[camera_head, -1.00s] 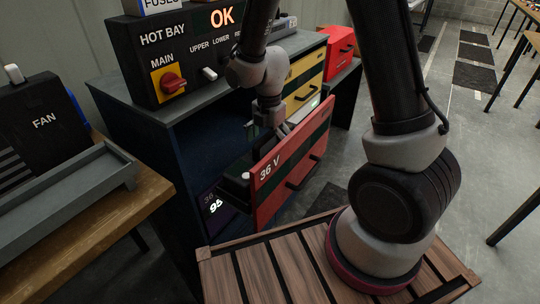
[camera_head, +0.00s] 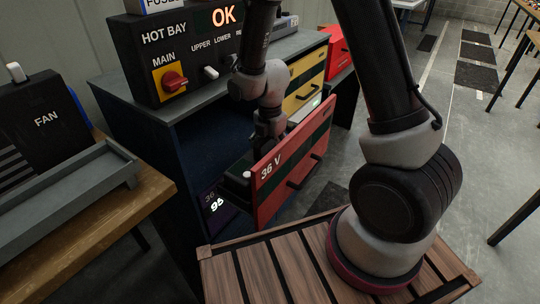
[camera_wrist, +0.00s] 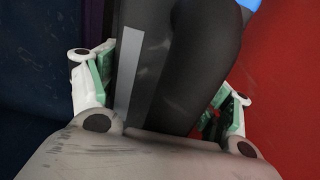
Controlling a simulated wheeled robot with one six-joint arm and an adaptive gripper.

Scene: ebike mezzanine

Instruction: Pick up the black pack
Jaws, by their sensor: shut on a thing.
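The black pack (camera_wrist: 185,55) fills the middle of the wrist view, with a grey strip along its left side. The pale and green fingers of my gripper (camera_wrist: 165,85) press on it from both sides. In the head view my gripper (camera_head: 266,146) points down into the pulled-out red 36 V drawer (camera_head: 290,170), close behind its front panel. The drawer front hides most of the fingers and the pack there. A dark shape with a white knob shows at the drawer's left end; I cannot tell whether it is part of the pack.
The HOT BAY control box (camera_head: 185,55) stands on the cabinet top, its display reading OK. A yellow drawer (camera_head: 304,85) and a red box (camera_head: 338,45) are beyond. The FAN case (camera_head: 45,120) and grey tray (camera_head: 70,200) are on the left bench.

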